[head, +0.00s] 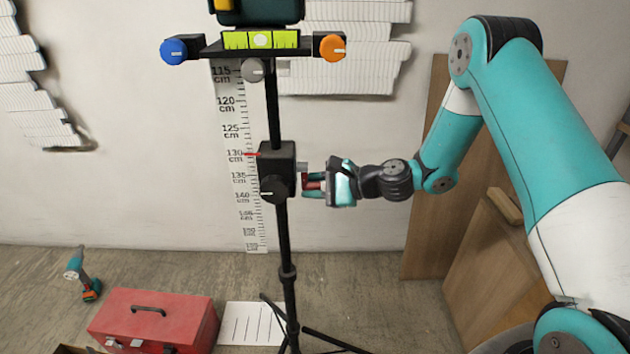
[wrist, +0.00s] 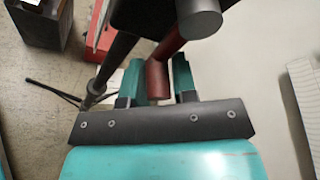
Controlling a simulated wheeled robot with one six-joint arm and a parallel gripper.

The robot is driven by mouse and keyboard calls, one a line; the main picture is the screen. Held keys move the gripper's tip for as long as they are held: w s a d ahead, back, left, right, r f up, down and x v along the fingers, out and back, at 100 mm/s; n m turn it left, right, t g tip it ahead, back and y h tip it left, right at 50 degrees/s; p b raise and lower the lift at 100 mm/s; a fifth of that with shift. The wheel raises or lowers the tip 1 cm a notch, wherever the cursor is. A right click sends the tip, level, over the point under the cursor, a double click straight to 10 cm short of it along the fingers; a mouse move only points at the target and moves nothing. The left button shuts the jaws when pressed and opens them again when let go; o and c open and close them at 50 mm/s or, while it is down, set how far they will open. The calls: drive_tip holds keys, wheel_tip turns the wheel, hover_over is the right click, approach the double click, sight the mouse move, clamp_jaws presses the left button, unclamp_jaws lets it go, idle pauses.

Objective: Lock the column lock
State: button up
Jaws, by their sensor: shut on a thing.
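A black block (head: 277,160) sits around the black column of a tripod in the head view. A grey hub (head: 302,168) sticks out of its right side, and a red lever (wrist: 168,58) joins that hub in the wrist view; this looks like the column lock. My gripper (head: 313,186) is right of the block, with teal fingers shut on the lever's red grip. In the wrist view the red grip lies between the two fingers (wrist: 158,78), and the hub (wrist: 198,18) is beyond it. The fingers partly hide the lever in the head view.
A black knob (head: 273,190) with a white line is on the block's front. A level bar (head: 260,40) with blue, grey and orange knobs tops the column. A wall ruler (head: 232,115) stands behind. A red toolbox (head: 155,322) and tripod legs are below; boards lean right.

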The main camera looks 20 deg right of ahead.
drive_tip(key=shift+s+a+r+m+g+p, duration=0.25)
drive_tip(key=shift+s+m+p, duration=0.2)
drive_tip(key=shift+p, duration=0.55)
drive_tip(key=shift+s+f+m+g, duration=0.15)
drive_tip(key=shift+f+m+g, duration=0.1)
drive_tip(key=shift+f+m, duration=0.15)
drive_tip(key=o, duration=0.8)
drive_tip(key=shift+d+r, duration=0.1)
drive_tip(key=shift+s+d+r, duration=0.1)
drive_tip(key=shift+s+d, duration=0.05)
drive_tip(key=shift+d, duration=0.15)
drive_tip(key=b+v, duration=0.1)
drive_tip(key=v, duration=1.5)
drive_tip(key=shift+s+d, duration=0.2)
